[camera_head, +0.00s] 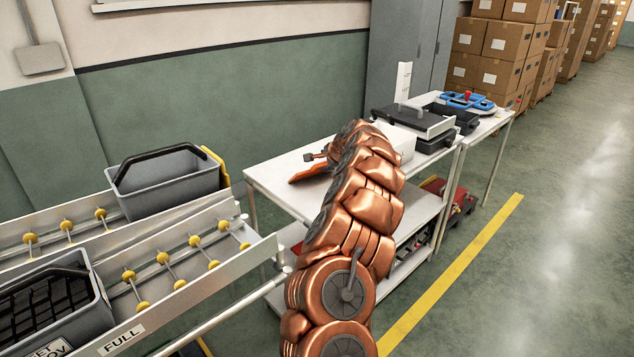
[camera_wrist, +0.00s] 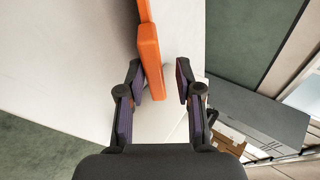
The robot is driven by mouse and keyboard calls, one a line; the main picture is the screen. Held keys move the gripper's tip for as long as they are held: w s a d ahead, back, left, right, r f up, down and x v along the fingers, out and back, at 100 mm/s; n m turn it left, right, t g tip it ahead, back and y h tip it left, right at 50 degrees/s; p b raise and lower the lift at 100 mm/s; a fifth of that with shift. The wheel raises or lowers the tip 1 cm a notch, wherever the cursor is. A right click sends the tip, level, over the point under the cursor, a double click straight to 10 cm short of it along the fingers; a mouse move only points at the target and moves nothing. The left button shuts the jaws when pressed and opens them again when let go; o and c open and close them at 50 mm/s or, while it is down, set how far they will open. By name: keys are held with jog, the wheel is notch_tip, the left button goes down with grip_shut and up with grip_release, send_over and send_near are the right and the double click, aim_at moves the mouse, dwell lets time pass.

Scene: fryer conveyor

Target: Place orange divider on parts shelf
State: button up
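The orange divider (camera_head: 310,172) is at the left part of the white two-level table (camera_head: 268,176) in the head view, partly hidden by my arm. In the wrist view the divider (camera_wrist: 149,55) reaches from the top edge down between the fingers of my gripper (camera_wrist: 160,80). It is close to the left finger, with a clear gap to the right finger. The gripper is open. I cannot tell whether the divider touches the left finger or the table. No part is labelled as the parts shelf.
A black-and-grey device (camera_head: 415,122) and a white box (camera_head: 398,143) stand farther along the table. Blue parts (camera_head: 468,101) lie beyond. A roller conveyor (camera_head: 185,262) with a grey bin (camera_head: 170,187) is at the left. The floor at the right is clear.

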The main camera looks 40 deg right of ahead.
jog(key=p+v, duration=0.3)
jog(key=v, duration=0.2)
jog(key=shift+p, duration=0.4)
jog(key=shift+r, duration=0.1)
notch_tip(320, 180, up, 8)
jog(key=s+p, duration=0.2)
jog(key=p, duration=0.3)
jog(key=shift+a, duration=0.4)
jog(key=shift+s, duration=0.1)
